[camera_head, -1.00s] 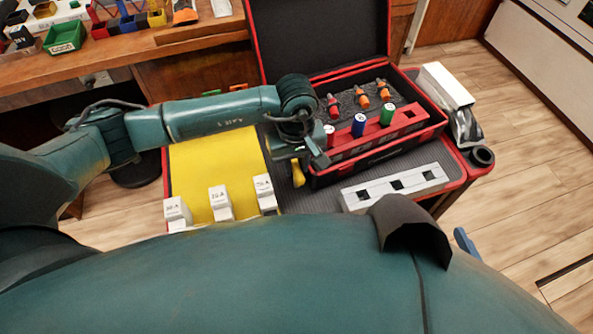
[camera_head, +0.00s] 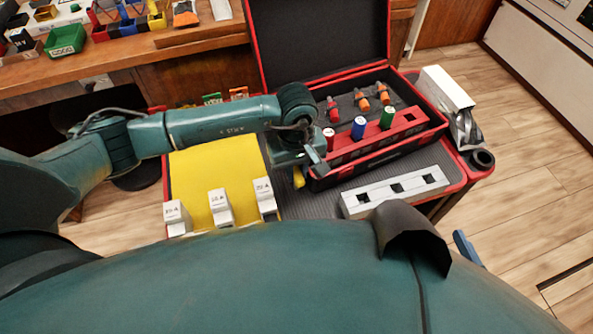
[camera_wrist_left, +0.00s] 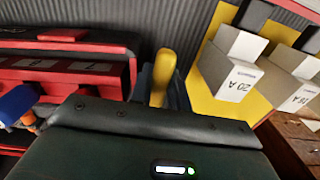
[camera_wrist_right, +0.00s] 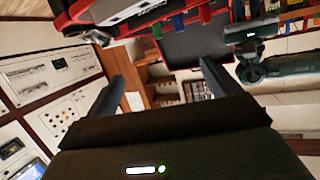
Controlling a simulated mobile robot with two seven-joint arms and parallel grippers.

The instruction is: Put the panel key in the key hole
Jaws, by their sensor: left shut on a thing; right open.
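A yellow-handled piece (camera_head: 298,178), apparently the panel key, is in my left gripper (camera_head: 303,168). It hangs just left of the red case's front corner, above the grey mat. In the left wrist view the yellow handle (camera_wrist_left: 163,72) stands between the two fingers of my left gripper (camera_wrist_left: 162,95), which are shut on it. The key's working end is hidden. I cannot make out a key hole in any view. My right gripper (camera_wrist_right: 163,88) is open and empty in the right wrist view, away from the key.
An open red-and-black case (camera_head: 440,124) holds red, blue and green cylinders and orange-handled pieces. A white block with square holes (camera_head: 366,200) lies in front. White breakers (camera_head: 220,208) stand along the yellow panel (camera_head: 190,160). A white box (camera_head: 447,88) is at right.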

